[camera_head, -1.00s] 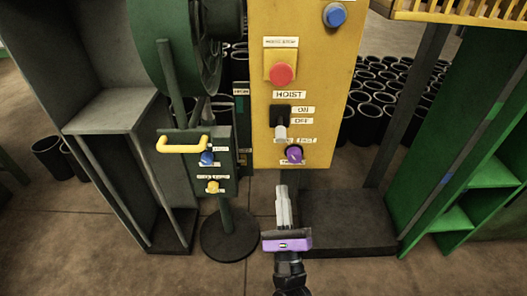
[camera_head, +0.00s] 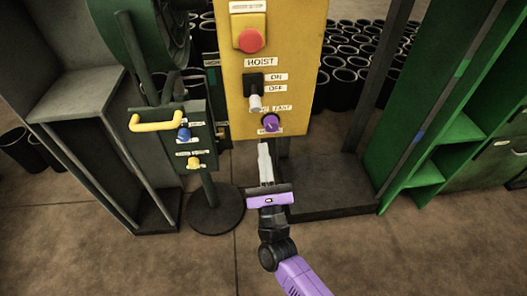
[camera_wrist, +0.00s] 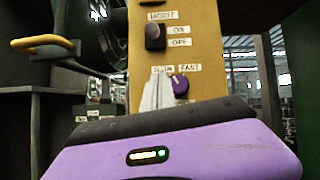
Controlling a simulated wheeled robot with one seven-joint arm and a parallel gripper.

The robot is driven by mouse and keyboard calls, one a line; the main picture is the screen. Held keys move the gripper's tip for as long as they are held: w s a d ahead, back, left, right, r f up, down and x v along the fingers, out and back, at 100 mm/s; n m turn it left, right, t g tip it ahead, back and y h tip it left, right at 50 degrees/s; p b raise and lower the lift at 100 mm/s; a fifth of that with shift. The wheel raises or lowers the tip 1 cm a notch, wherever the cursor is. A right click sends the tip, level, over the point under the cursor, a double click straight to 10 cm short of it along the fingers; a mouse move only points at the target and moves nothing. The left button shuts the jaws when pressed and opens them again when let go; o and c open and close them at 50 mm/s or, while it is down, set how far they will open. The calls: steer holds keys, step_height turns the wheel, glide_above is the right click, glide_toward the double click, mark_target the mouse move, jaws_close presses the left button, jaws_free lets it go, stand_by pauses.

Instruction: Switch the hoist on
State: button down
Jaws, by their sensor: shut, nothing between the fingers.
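The switch also shows in the wrist view (camera_wrist: 155,37), up and slightly left of my fingertips. My gripper (camera_head: 264,147) is shut and empty, with pale fingers and a purple body. Its fingertips are below the switch and touch nothing that I can see. In the wrist view the fingers (camera_wrist: 157,90) cover part of the lower panel.
A purple SLOW/FAST knob (camera_head: 270,123) sits just below the switch, close to my fingertips. A red stop button (camera_head: 249,40) is above. A green box with a yellow handle (camera_head: 156,121) stands left. Green shelving (camera_head: 440,130) stands right.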

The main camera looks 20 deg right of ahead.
mark_target(254, 97)
steer(key=w+r+p, duration=0.3)
steer(key=w+r, duration=0.1)
steer(key=r, duration=0.3)
steer(key=shift+w+d+r, duration=0.25)
steer(key=shift+w+r, duration=0.05)
steer(key=shift+r, duration=0.05)
steer(key=shift+r+p, duration=0.1)
steer(key=shift+p, duration=0.2)
steer(key=shift+s+r+g+p, duration=0.15)
steer(key=shift+g+p, duration=0.15)
steer(key=shift+p, duration=0.25)
